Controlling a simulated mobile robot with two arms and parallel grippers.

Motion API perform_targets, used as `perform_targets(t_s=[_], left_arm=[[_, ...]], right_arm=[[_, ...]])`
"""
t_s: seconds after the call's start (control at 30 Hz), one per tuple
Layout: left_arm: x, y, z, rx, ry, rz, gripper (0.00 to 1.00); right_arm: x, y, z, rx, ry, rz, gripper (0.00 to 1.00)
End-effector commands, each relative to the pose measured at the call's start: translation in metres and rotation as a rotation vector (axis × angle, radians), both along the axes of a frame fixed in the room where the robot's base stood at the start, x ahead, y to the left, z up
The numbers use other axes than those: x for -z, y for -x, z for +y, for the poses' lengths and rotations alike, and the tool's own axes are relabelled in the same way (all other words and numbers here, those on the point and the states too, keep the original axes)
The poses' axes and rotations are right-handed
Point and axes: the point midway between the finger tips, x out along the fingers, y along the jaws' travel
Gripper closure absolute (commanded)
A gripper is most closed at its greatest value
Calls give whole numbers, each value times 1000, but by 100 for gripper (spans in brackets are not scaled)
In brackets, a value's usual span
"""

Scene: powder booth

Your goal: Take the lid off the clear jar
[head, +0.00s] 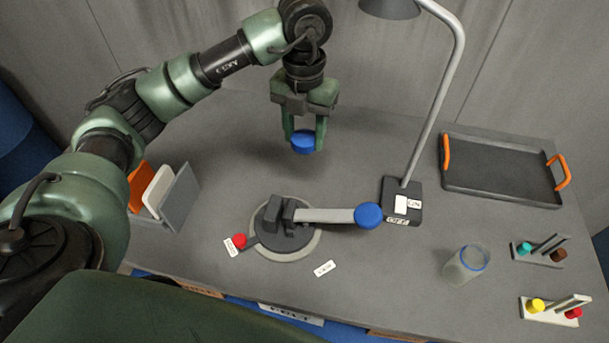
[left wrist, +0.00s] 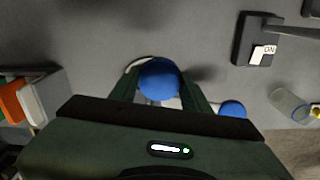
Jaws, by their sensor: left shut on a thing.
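The clear jar (head: 465,266) stands at the right front of the table, with a blue rim and no lid on it. It also shows at the right of the left wrist view (left wrist: 289,103). My left gripper (head: 305,140) is shut on a round blue lid (head: 303,143) and holds it above the table behind the round device. In the left wrist view the blue lid (left wrist: 159,80) sits between the two fingers. My right gripper is in neither view.
A round device (head: 285,228) with a blue-ended lever (head: 368,215) and a red knob is mid-table. A lamp base (head: 401,203), a black tray (head: 500,170) with orange handles and small colored-knob racks (head: 540,251) stand to the right. An upright holder (head: 172,200) is at left.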

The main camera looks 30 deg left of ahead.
Motion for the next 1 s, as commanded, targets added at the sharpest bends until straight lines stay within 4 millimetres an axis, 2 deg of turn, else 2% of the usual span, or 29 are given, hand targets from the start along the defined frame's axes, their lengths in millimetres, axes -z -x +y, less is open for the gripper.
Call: perform_targets(t_s=[0.1,0.3,0.4,0.57,0.67,0.97,1.0], left_arm=[[-7,-6,5,-269,1,1,100],[-14,-15,12,-668,0,1,100],[-16,-17,14,-808,0,2,100],[-16,-19,17,-933,-1,1,100],[-5,-19,16,-957,-1,5,100],[73,-17,15,-959,-1,10,100],[80,-17,17,-961,-4,9,100]], right_arm=[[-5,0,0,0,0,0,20],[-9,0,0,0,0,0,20],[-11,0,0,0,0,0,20],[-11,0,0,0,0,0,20],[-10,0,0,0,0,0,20],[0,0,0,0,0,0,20],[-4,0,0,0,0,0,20]])
